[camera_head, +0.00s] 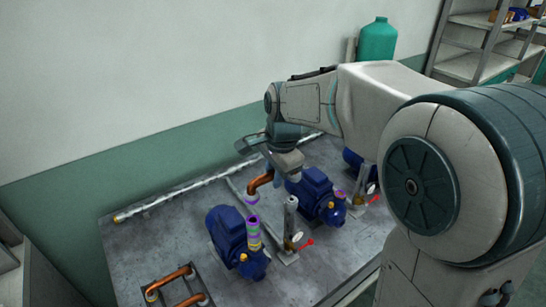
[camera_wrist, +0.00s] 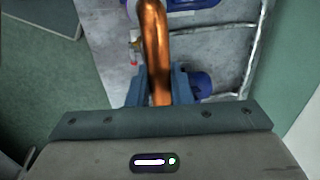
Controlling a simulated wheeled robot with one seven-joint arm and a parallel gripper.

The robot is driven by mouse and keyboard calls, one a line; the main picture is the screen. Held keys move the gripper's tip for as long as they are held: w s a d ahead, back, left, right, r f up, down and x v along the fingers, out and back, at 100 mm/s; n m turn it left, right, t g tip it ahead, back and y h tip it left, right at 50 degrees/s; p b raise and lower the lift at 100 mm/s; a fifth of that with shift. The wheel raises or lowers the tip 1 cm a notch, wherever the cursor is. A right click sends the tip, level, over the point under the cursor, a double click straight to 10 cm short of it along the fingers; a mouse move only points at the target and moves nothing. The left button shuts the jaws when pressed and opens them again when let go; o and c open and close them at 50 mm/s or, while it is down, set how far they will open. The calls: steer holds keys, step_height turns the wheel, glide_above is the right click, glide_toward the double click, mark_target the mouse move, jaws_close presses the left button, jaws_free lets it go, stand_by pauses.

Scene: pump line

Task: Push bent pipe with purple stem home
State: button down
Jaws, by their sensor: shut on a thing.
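A copper bent pipe (camera_head: 260,180) with a purple stem end (camera_head: 251,200) hangs from my gripper (camera_head: 276,166), above the bench and just above the left blue pump. My gripper is shut on this pipe, which also shows in the wrist view (camera_wrist: 157,50) running up between the jaws (camera_wrist: 160,88). The left blue pump (camera_head: 228,232) has an upright port with purple and green bands (camera_head: 253,232). The purple stem end is above this port and apart from it.
A second blue pump (camera_head: 314,196) with a gauge post (camera_head: 291,215) and red-handled valve stands to the right. Two copper pipes lie in a rack (camera_head: 175,284) at front left. A long silvery pipe (camera_head: 190,192) runs along the back of the grey bench (camera_head: 160,240).

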steer(key=shift+w+f, duration=0.2)
steer(key=shift+w, duration=0.2)
steer(key=shift+s+a+f+b, duration=0.1)
steer(key=shift+s+f+b, duration=0.1)
steer(key=shift+f+b, duration=0.2)
steer(key=b+x, duration=0.2)
steer(key=x, duration=0.1)
steer(key=s+b+x, duration=0.1)
steer(key=b+x, duration=0.1)
steer(key=shift+w+d+f, duration=0.1)
steer(key=shift+d+f, duration=0.15)
steer(key=shift+d, duration=0.1)
stand_by(0.8)
steer(key=shift+f, duration=0.4)
stand_by(0.9)
steer(key=shift+r, duration=0.3)
stand_by(0.6)
steer(key=c, duration=1.6)
jaws_free()
steer(key=shift+a, duration=0.1)
steer(key=shift+o, duration=0.4)
